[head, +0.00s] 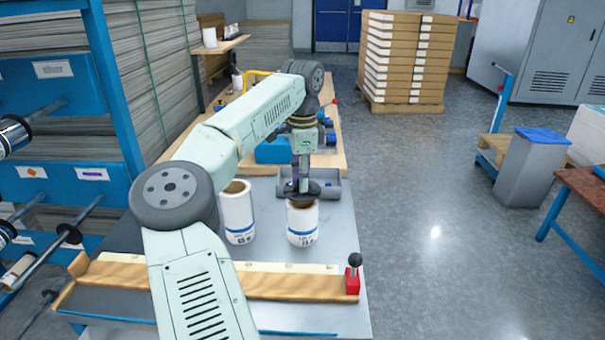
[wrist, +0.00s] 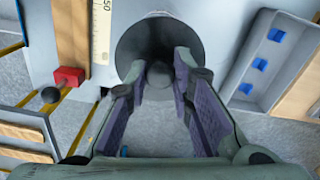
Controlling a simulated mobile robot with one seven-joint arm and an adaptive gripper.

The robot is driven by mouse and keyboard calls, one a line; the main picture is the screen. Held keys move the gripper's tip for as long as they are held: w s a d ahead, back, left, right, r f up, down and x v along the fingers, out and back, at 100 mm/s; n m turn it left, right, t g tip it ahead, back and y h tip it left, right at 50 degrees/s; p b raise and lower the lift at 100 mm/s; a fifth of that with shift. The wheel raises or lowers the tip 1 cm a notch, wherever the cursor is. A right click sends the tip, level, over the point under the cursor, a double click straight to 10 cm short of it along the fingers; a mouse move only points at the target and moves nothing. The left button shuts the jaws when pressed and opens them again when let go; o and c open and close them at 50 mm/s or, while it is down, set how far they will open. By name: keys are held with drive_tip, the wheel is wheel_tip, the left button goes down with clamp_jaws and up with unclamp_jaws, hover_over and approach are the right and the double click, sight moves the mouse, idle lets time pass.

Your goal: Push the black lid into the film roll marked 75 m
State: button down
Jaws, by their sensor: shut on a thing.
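The black lid (head: 288,189) is a dark disc with a knob, seen from above in the wrist view (wrist: 141,45). My gripper (head: 303,181) is shut on the lid's knob, which sits between the fingers in the wrist view (wrist: 160,70). The lid is over the top of the right white film roll (head: 303,222). Some brown core shows below the lid's front edge; I cannot tell whether lid and roll touch. A second white roll (head: 237,215) stands upright to the left, its core open. Their printed lengths are too small to read surely.
Both rolls stand on a grey table (head: 345,235). A grey tray (head: 328,188) with blue parts is behind the right roll. A wooden strip with a scale (head: 200,276) runs along the front, with a red block and black knob (head: 353,274) at its right end.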

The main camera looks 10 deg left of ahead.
drive_tip(key=shift+f+b, duration=0.35)
drive_tip(key=shift+f, duration=1.35)
drive_tip(key=shift+f, duration=0.1)
drive_tip(key=c, duration=1.3)
unclamp_jaws()
